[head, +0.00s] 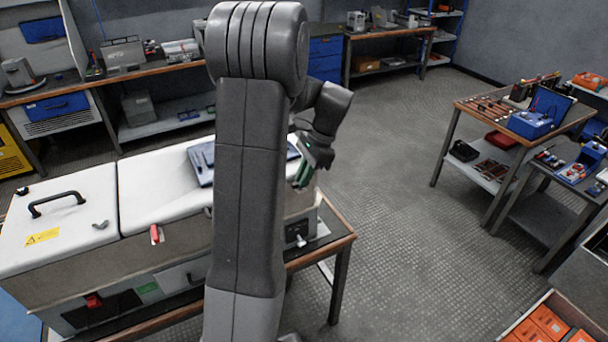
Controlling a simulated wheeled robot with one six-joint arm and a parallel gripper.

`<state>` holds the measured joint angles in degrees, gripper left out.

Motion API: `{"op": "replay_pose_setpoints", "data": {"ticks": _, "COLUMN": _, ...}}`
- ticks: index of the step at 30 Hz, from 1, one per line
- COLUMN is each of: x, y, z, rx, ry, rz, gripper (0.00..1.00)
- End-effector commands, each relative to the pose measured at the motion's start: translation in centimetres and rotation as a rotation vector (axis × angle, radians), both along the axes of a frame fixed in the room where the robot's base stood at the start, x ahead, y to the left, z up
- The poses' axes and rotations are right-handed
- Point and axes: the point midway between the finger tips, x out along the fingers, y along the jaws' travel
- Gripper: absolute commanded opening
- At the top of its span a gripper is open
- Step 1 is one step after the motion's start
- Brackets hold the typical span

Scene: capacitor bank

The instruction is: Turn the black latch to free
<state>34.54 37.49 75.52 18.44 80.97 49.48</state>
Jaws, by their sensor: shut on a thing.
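My gripper (302,178) is at the right end of the white cabinet (165,190), on the far side of my arm. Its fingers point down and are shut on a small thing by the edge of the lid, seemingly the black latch. The latch itself is too small and too covered by the fingers to make out, so its turn cannot be told.
A blue-grey flat item (201,163) lies on the lid, partly behind my arm. A black handle (57,203) stands on the left lid. Tool tables (478,108) stand at right, a workbench (100,80) at the back. The floor (390,200) between is clear.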

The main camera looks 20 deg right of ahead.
Motion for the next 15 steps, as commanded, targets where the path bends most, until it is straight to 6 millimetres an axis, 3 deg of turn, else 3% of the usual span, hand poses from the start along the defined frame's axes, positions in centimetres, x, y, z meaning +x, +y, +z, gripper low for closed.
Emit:
{"op": "replay_pose_setpoints", "data": {"ticks": 6, "x": 0.04, "y": -0.04, "z": 0.05, "rx": -0.002, "ry": -0.002, "rz": -0.001, "gripper": 0.0}}
{"op": "replay_pose_setpoints", "data": {"ticks": 7, "x": 0.04, "y": -0.04, "z": 0.05, "rx": -0.002, "ry": -0.002, "rz": -0.001, "gripper": 0.16}}
{"op": "replay_pose_setpoints", "data": {"ticks": 8, "x": 0.03, "y": -0.04, "z": 0.06, "rx": -0.002, "ry": -0.002, "rz": -0.001, "gripper": 0.21}}
{"op": "replay_pose_setpoints", "data": {"ticks": 15, "x": 0.02, "y": -0.02, "z": 0.03, "rx": -0.001, "ry": -0.001, "rz": -0.001, "gripper": 0.21}}
